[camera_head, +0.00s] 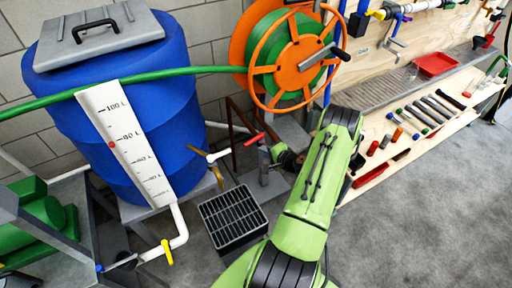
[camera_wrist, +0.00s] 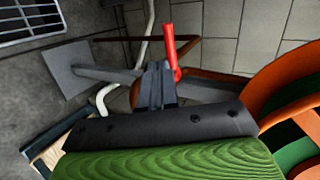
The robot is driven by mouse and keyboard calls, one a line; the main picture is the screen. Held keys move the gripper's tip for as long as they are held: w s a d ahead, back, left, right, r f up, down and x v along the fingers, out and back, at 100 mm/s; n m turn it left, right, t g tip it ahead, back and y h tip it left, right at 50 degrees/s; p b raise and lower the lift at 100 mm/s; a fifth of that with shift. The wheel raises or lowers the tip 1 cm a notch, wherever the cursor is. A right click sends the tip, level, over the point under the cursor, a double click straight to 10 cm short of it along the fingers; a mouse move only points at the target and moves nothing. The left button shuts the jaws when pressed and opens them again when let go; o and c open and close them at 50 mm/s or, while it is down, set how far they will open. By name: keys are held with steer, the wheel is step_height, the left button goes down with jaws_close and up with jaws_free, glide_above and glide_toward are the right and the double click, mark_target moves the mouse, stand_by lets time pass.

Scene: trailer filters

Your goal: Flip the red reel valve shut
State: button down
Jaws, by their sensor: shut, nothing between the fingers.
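The red reel valve lever (camera_head: 254,139) shows in the head view, below the hose reel and left of my arm's end. In the wrist view the red lever (camera_wrist: 171,46) points up in the picture, just beyond and right of my fingertips. My gripper (camera_wrist: 156,82) is shut and empty, with its fingers together. It is very close to the lever; I cannot tell if they touch. A grey post with a square foot plate (camera_wrist: 68,68) stands behind the fingers. The valve body is mostly hidden by my gripper.
The orange hose reel (camera_head: 264,58) with green hose hangs above. A blue tank (camera_head: 150,125) stands left, and a black floor grate (camera_head: 232,215) lies below. A brass tap (camera_head: 215,176) is left of the post. A tool bench (camera_head: 385,125) stands right, with clear floor before it.

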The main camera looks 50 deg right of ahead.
mark_target(250, 142)
steer(key=x, duration=0.2)
steer(key=r+x, duration=0.1)
steer(key=x, duration=0.2)
steer(key=shift+w+d+b, duration=0.1)
steer(key=shift+w+b, duration=0.2)
steer(key=shift+b, duration=0.05)
steer(key=shift+w+f+b, duration=0.2)
steer(key=shift+w+b, duration=0.5)
steer(key=shift+w, duration=0.05)
steer(key=shift+w+a+r, duration=0.1)
steer(key=shift+a+r, duration=0.15)
